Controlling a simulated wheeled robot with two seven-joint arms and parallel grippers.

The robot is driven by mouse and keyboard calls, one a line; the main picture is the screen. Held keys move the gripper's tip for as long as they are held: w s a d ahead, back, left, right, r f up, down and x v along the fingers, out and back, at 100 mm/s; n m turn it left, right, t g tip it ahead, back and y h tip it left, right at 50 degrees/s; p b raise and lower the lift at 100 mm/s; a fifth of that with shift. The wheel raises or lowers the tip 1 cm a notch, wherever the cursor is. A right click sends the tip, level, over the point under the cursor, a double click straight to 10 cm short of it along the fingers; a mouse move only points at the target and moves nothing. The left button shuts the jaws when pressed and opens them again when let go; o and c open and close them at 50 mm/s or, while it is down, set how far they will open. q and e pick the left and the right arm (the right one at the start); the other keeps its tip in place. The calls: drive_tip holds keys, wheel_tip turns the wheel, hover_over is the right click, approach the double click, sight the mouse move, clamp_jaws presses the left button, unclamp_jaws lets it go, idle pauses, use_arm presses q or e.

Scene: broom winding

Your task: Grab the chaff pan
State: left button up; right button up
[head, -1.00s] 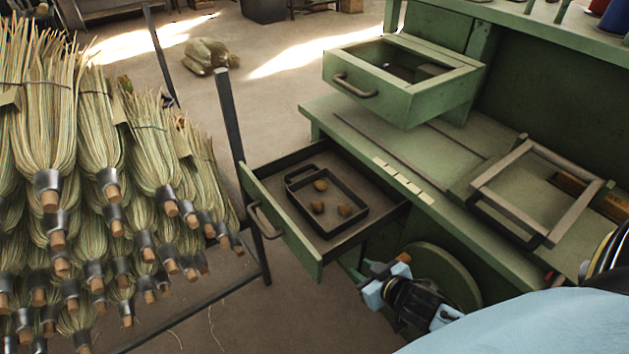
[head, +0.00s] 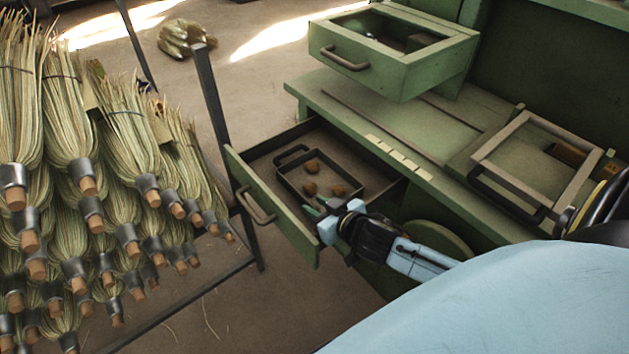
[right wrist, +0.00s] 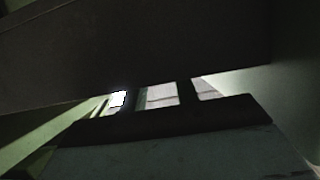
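The chaff pan, a dark shallow rectangular pan (head: 349,199) with a loop handle at its far left, sits in the open lower drawer (head: 232,172). My right gripper (head: 326,216) is at the drawer's near right side, by the pan's near edge, and covers part of that edge. Whether it touches the pan, and how far its fingers are apart, I cannot tell. The right wrist view is dark, with a broad dark surface across it and bright gaps below. My left gripper is not in view.
An open upper drawer (head: 345,62) juts out above the green bench (head: 318,96). A wooden frame (head: 530,138) lies on the bench at right. A rack of brooms (head: 65,110) stands at left, with a dark post (head: 210,100) close to the lower drawer.

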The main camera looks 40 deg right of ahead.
sight(305, 198)
drive_tip(key=shift+b+x, duration=0.55)
drive_tip(key=shift+x, duration=2.1)
drive_tip(key=shift+d, duration=0.25)
clamp_jaws()
drive_tip(key=shift+r, duration=0.1)
